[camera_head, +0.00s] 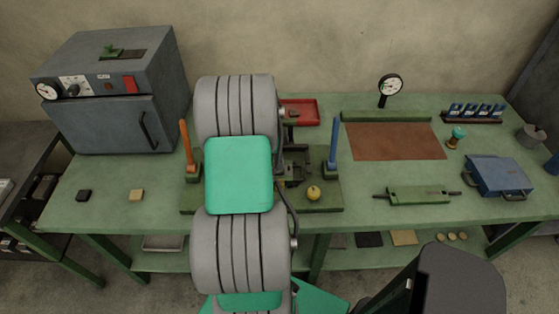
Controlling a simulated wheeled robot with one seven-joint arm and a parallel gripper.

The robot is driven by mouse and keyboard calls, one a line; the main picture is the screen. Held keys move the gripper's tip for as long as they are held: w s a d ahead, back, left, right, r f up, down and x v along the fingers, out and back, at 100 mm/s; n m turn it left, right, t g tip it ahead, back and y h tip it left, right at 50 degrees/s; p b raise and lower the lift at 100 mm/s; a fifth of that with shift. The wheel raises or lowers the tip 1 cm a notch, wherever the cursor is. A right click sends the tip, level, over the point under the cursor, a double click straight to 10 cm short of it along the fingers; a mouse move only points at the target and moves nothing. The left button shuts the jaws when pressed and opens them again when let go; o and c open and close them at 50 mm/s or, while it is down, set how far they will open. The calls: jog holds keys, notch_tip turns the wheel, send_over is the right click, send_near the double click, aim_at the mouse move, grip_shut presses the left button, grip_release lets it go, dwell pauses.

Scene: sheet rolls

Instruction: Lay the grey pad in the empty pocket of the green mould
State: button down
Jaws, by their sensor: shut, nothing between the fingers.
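A low green base (325,207) at the bench middle, with an orange upright handle (186,144) and a blue upright handle (333,146), is partly hidden by my arm. A flat green block with end rods (419,194) lies further right. I cannot tell which of these two is the mould, and no empty pocket shows clearly. My gripper is hidden behind my arm.
A grey oven (110,95) stands at the back left. A red tray (300,110), a dial gauge (390,86), a brown sheet (396,141) and a blue case (497,175) are on the bench. The front left top is mostly clear.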

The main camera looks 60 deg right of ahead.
jog(key=shift+w+a+f, duration=0.1)
jog(key=shift+w+a, duration=0.15)
jog(key=shift+w, duration=0.05)
dwell(0.5)
jog(key=shift+f+b, duration=0.2)
jog(key=shift+b, duration=0.25)
notch_tip(320, 180, up, 7)
jog(key=p, duration=0.3)
jog(key=shift+p, duration=0.3)
dwell(0.3)
